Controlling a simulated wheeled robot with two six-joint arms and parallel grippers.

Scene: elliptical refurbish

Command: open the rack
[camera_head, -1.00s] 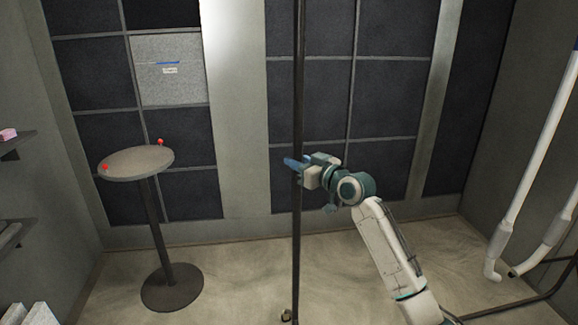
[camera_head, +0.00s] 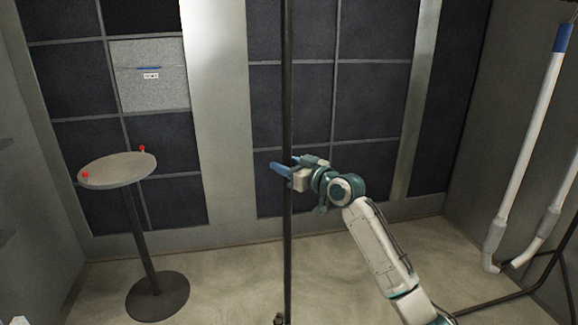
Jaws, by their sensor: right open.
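A thin dark upright pole (camera_head: 287,120), which looks like part of the rack, runs from the top to the bottom of the head view. My right gripper (camera_head: 283,170) is at the pole at mid height, with its blue fingers reaching to the pole's left side. It is open, and I cannot tell whether it touches the pole. A dark floor frame (camera_head: 495,299) with a slanted bar is at the lower right; its link to the pole is out of view. My left gripper is not in view.
A round table (camera_head: 117,170) with small red knobs stands on a pedestal at the left. White pipes (camera_head: 525,150) stand at the right. Dark panelled walls (camera_head: 375,100) are behind. The floor (camera_head: 225,280) between table and pole is clear.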

